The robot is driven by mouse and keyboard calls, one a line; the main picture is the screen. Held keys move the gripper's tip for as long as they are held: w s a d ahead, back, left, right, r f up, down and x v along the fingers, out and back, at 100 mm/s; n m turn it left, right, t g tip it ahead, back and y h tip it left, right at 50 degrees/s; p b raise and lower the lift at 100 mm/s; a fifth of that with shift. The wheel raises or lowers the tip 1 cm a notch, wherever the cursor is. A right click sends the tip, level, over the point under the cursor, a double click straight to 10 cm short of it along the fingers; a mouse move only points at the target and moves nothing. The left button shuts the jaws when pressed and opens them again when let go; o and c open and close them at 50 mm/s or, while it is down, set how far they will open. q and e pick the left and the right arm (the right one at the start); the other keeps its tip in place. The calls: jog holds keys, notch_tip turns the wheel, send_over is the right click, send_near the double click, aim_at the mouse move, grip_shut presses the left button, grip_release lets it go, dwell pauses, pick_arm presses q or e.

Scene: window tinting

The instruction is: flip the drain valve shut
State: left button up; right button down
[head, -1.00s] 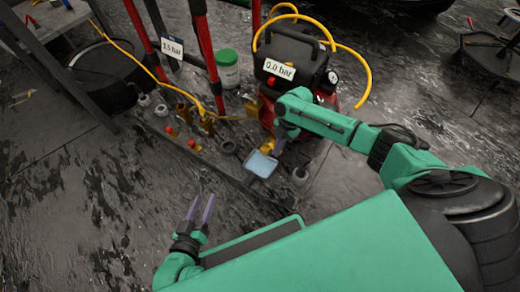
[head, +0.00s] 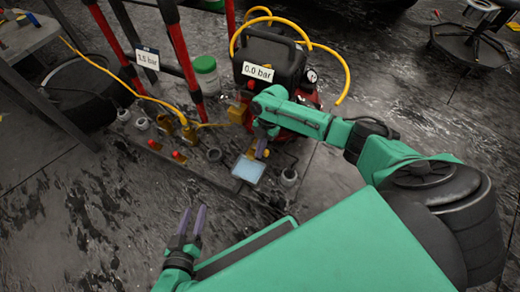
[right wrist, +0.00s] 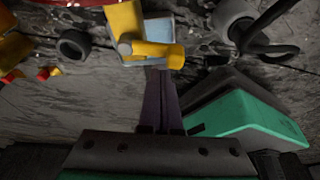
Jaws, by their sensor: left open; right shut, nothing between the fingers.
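The drain valve is a yellow fitting with a yellow lever (right wrist: 158,54), seen close in the right wrist view. The lever points sideways to the right there. My right gripper (right wrist: 161,72) is shut and empty, its purple fingertips just below the lever; I cannot tell whether they touch. In the head view my right gripper (head: 261,150) is low at the compressor's front, mostly covering the valve. The red and black compressor (head: 272,52) carries a "0.0 bar" label (head: 257,71). My left gripper (head: 193,220) is open and empty above the floor.
A small pale blue tray (head: 248,171) lies below the valve. Grey cups or rings (head: 289,177), red-tipped fittings (head: 177,155) and a green-lidded jar (head: 206,76) stand nearby. A yellow hose (head: 343,65) loops over the compressor. Red posts (head: 183,58) rise at left. The front-left floor is clear.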

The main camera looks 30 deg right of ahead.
jog(key=s+a+p, duration=0.2)
jog(key=a+p, duration=0.1)
jog(key=a, duration=0.1)
pick_arm(q)
notch_tip(320, 180, up, 8)
jog(key=g+p, duration=0.1)
jog(key=p, duration=0.3)
jog(key=shift+s+a+f+m, duration=0.15)
jog(key=shift+m, duration=0.15)
pick_arm(e)
jog(key=v, duration=1)
jog(key=shift+w+d, duration=0.15)
jog(key=shift+d, duration=0.1)
jog(key=shift+f, duration=0.15)
